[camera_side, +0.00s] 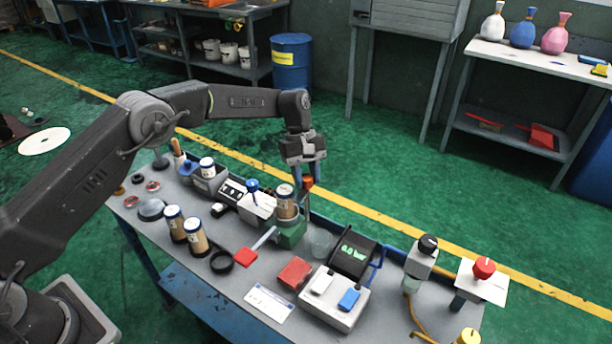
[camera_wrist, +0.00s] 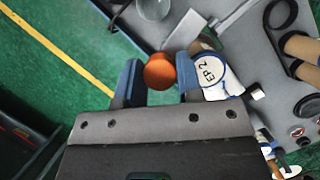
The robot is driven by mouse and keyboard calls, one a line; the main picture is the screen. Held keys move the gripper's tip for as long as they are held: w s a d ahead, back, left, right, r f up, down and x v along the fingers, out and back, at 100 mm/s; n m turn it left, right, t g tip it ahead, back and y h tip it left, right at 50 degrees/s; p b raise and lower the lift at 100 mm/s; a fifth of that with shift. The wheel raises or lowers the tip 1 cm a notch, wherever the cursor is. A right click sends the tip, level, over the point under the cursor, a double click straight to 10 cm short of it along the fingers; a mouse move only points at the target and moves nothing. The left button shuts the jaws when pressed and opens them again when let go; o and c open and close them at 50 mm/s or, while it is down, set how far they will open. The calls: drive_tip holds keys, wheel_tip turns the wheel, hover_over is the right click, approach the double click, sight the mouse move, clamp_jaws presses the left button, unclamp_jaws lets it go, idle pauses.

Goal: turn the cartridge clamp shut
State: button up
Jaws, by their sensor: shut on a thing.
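A cartridge (camera_side: 285,205) with a dark-rimmed white cap stands upright in a green holder (camera_side: 290,240) on the bench. Its cap, marked EP 2, shows in the wrist view (camera_wrist: 211,70). An orange-red clamp knob (camera_side: 308,183) sits just behind the cartridge; it also shows in the wrist view (camera_wrist: 159,71). My gripper (camera_side: 308,176) points down from above and is shut on this knob, with a blue finger on either side of it. The clamp parts below the knob are mostly hidden. A grey lever with a red end (camera_side: 246,257) sticks out in front of the holder.
Two more cartridges (camera_side: 195,237) stand to the left of the holder. A clear cup (camera_side: 320,242) and a black box with a green display (camera_side: 354,256) stand close on its right. A white box with a blue button (camera_side: 348,299) is in front. The space above the bench is free.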

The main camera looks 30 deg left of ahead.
drive_tip(key=m+g+y, duration=0.1)
drive_tip(key=m, duration=0.2)
drive_tip(key=m+y, duration=0.1)
drive_tip(key=m, duration=0.3)
drive_tip(key=shift+d+g, duration=0.1)
drive_tip(key=shift+g, duration=0.3)
idle(0.3)
drive_tip(key=o, duration=0.9)
